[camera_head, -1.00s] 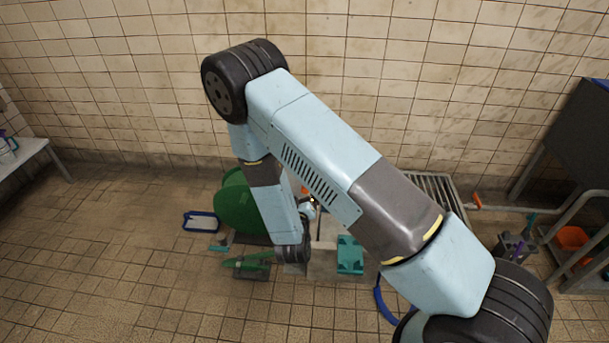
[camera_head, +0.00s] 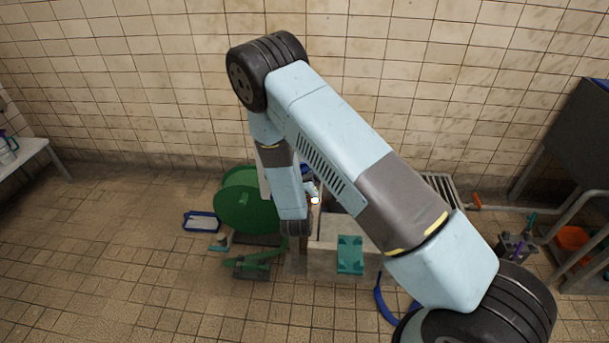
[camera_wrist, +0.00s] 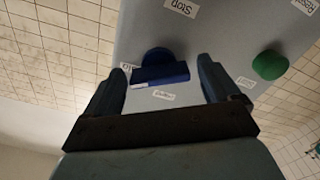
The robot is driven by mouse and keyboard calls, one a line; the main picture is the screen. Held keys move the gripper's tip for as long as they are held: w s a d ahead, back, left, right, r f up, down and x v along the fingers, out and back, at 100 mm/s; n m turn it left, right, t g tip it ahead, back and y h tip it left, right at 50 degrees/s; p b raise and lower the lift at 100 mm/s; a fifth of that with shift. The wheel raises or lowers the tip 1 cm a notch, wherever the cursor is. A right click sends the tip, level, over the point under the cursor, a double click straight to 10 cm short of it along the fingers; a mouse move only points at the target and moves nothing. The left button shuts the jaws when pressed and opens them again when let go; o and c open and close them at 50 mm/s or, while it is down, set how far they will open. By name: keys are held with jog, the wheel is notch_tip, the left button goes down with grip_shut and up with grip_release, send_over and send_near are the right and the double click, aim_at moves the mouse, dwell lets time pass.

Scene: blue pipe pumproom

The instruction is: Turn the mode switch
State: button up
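The mode switch (camera_wrist: 160,70) is a dark blue rotary knob with a bar handle on a grey panel (camera_wrist: 220,30) in the wrist view. My gripper (camera_wrist: 162,86) is open, with one finger on each side of the knob's bar and a visible gap at both sides. Whether the fingertips reach as deep as the bar is hard to tell. In the head view my arm hides the switch, and my gripper is also hidden behind it.
A green round button (camera_wrist: 270,65) sits on the panel right of the knob. Labels reading "Stop" (camera_wrist: 181,8) and "Reset" (camera_wrist: 305,5) show above. In the head view a green reel (camera_head: 240,205) and a teal object (camera_head: 350,254) stand close to my arm.

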jog(key=c, duration=0.9)
jog(key=shift+n, duration=0.3)
jog(key=n, duration=1.1)
jog(key=shift+s+f, duration=0.1)
jog(key=shift+f, duration=0.05)
jog(key=shift+n, duration=0.4)
jog(key=o, duration=0.8)
jog(key=shift+a, duration=0.1)
jog(key=shift+c, duration=0.2)
jog(key=shift+o, duration=1.3)
